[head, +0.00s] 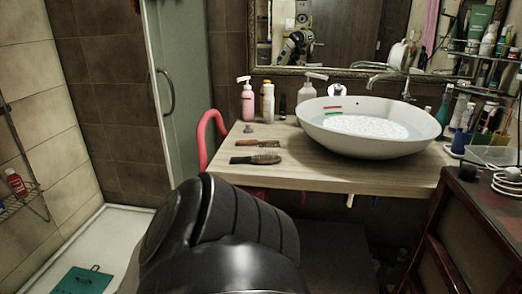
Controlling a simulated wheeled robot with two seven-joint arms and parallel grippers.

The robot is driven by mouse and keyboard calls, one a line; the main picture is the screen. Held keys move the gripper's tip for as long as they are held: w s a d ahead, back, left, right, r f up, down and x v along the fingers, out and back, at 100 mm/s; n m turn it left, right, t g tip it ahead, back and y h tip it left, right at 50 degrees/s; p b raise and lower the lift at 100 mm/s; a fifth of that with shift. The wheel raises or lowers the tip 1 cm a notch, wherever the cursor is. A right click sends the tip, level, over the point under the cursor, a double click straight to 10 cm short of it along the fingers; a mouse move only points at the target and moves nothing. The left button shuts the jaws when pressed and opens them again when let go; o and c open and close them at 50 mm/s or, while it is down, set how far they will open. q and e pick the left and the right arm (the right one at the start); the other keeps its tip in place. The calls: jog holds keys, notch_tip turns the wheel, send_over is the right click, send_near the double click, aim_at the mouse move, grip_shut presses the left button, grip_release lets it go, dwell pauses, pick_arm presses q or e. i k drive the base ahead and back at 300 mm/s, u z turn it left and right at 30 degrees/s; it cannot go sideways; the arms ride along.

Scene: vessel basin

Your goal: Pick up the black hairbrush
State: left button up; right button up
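A large black part of my own arm fills the lower middle of the head view, in front of the counter. Neither of my grippers shows directly in this view.
A white vessel basin (370,150) stands on the counter right of the hairbrush. A pink pump bottle (248,103) and other bottles stand behind. A red curved chair-like frame (203,135) rises at the counter's left edge. A dark cabinet (480,225) stands at right.

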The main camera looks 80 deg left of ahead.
aim_at(262, 159)
jog(key=u, duration=2.55)
